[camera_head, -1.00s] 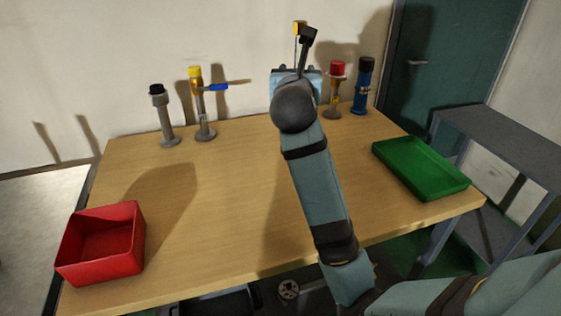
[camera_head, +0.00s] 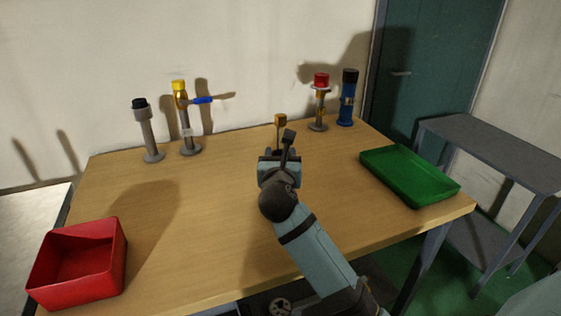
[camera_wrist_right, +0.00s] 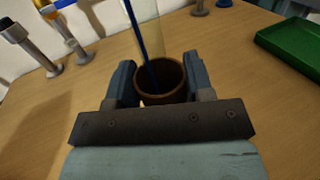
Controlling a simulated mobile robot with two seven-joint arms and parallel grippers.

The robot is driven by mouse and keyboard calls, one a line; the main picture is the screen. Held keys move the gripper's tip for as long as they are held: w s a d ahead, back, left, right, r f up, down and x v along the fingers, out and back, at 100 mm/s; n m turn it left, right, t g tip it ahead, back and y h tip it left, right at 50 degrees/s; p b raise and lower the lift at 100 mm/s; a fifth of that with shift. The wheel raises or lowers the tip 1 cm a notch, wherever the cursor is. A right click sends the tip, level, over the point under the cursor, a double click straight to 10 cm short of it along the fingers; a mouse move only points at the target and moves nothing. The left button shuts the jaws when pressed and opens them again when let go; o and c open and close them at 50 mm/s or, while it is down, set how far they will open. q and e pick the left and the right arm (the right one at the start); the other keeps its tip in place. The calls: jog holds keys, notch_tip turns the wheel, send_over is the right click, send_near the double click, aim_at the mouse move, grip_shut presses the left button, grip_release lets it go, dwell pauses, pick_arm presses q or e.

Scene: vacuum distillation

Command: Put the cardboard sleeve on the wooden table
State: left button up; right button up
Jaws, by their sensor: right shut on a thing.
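The cardboard sleeve (camera_wrist_right: 161,94), a brown round open-topped tube, sits between the fingers of my right gripper (camera_wrist_right: 160,80) in the right wrist view. My right gripper is shut on it. A thin dark blue rod and a clear piece rise from its opening. In the head view my right gripper (camera_head: 279,155) is over the back middle of the wooden table (camera_head: 220,215); it mostly hides the sleeve, and an orange-brown top piece (camera_head: 281,119) shows above it. I cannot tell whether the sleeve touches the table. My left gripper is not in view.
A red bin (camera_head: 78,264) is at the front left, a green tray (camera_head: 408,175) at the right. Stands with dark (camera_head: 148,130) and yellow (camera_head: 183,118) tops are at the back left; red-topped (camera_head: 319,100) and blue (camera_head: 347,98) ones are at the back right. The table's middle left is clear.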

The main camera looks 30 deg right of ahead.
jog(key=shift+f, duration=0.3)
jog(key=shift+f, duration=0.2)
jog(key=o, duration=1.2)
jog(key=v, duration=0.7)
jog(key=shift+s+a+r, duration=0.2)
